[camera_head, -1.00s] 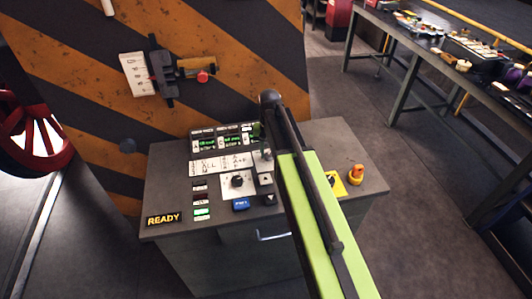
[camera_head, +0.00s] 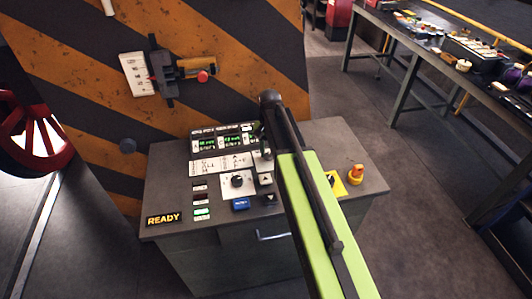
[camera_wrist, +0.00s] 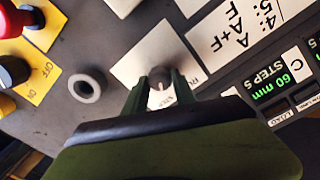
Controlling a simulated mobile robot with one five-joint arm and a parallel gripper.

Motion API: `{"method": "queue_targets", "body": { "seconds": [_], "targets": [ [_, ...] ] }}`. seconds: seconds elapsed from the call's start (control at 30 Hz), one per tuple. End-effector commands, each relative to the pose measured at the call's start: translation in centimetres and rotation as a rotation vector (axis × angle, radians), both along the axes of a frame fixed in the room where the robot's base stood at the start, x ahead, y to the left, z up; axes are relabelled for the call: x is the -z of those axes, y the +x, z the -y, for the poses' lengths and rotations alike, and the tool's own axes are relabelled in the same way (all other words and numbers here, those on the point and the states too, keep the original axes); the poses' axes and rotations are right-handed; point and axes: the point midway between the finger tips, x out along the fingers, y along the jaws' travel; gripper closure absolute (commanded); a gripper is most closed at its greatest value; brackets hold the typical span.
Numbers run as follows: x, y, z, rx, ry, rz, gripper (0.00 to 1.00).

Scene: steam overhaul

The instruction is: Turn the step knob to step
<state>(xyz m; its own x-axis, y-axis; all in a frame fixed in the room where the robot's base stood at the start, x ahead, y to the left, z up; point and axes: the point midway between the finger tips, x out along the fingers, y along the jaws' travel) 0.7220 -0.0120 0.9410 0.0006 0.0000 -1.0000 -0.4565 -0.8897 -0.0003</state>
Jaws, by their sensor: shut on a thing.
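In the wrist view, my gripper (camera_wrist: 160,82) is shut on a small dark knob (camera_wrist: 160,96) with a pale mark. The knob stands on a white plate (camera_wrist: 132,58); the lettering beside it is too small to read surely. The readout (camera_wrist: 270,85) to the right shows green text, "60 mm" and "STEP 5". In the head view, my arm covers the knob and most of my gripper. The readouts (camera_head: 222,142) glow green at the back of the console there.
The grey console (camera_head: 330,150) also bears another black knob (camera_head: 237,181), a blue button (camera_head: 241,204), a READY sign (camera_head: 163,219) and a yellow-and-red emergency stop (camera_head: 356,174). A striped wall (camera_head: 230,50) stands behind. A bench (camera_head: 400,45) is at the right.

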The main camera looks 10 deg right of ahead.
Motion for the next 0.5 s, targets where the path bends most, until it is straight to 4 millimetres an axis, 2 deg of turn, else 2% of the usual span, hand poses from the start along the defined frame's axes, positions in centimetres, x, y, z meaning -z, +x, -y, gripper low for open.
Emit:
{"method": "queue_targets", "body": {
  "seconds": [0.03,0.2,0.5],
  "targets": [
    [0.03,-0.26,-0.11,0.0,0.003,-0.008,0.65],
    [0.02,-0.17,-0.06,0.0,0.001,-0.005,0.46],
    [-0.13,-0.08,-0.01,0.0,0.001,-0.003,0.46]
  ]
}}
